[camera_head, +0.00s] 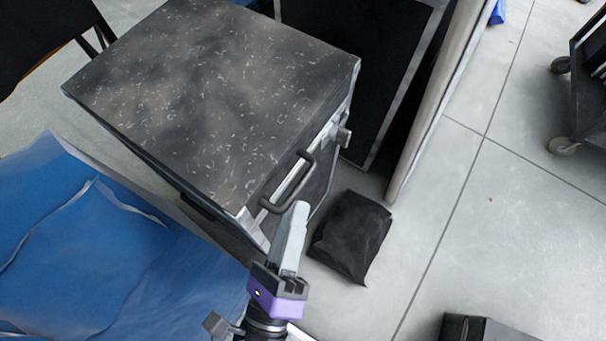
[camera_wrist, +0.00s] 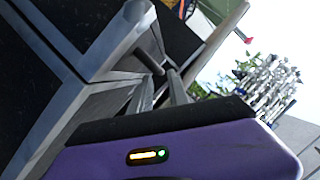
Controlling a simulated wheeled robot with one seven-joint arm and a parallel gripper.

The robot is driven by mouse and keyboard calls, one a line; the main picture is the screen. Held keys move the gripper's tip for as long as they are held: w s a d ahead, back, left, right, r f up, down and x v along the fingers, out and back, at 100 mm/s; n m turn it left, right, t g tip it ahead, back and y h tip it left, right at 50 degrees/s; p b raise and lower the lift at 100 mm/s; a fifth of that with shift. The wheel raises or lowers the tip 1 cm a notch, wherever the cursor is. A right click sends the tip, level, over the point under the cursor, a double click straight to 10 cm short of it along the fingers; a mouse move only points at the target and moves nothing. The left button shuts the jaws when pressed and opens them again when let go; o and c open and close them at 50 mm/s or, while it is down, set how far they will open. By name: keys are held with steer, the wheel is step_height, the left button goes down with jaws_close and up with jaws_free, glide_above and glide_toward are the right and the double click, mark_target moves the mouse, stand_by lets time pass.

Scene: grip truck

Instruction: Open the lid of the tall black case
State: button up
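The tall black case (camera_head: 215,95) has a speckled dark lid top and metal edges, and its lid is down. A dark bar handle (camera_head: 288,182) sits on its front edge, with a metal latch (camera_head: 343,137) farther right. My gripper (camera_head: 300,208), purple with grey fingers, is at the near end of the handle. In the wrist view my gripper's two fingers (camera_wrist: 162,92) stand a little apart, pointing at the case's metal-edged front (camera_wrist: 100,45). A dark bar shows by the fingertips there. I cannot tell whether they touch it.
A blue sheet (camera_head: 80,250) lies left of the case. A black bag (camera_head: 350,237) is on the floor at its right. A dark panel (camera_head: 365,60) stands behind it. A wheeled cart (camera_head: 590,85) is at far right. The floor between is clear.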

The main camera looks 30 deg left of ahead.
mark_target(303, 179)
steer(key=shift+x, duration=3.1)
steer(key=shift+d, duration=0.1)
jaws_close()
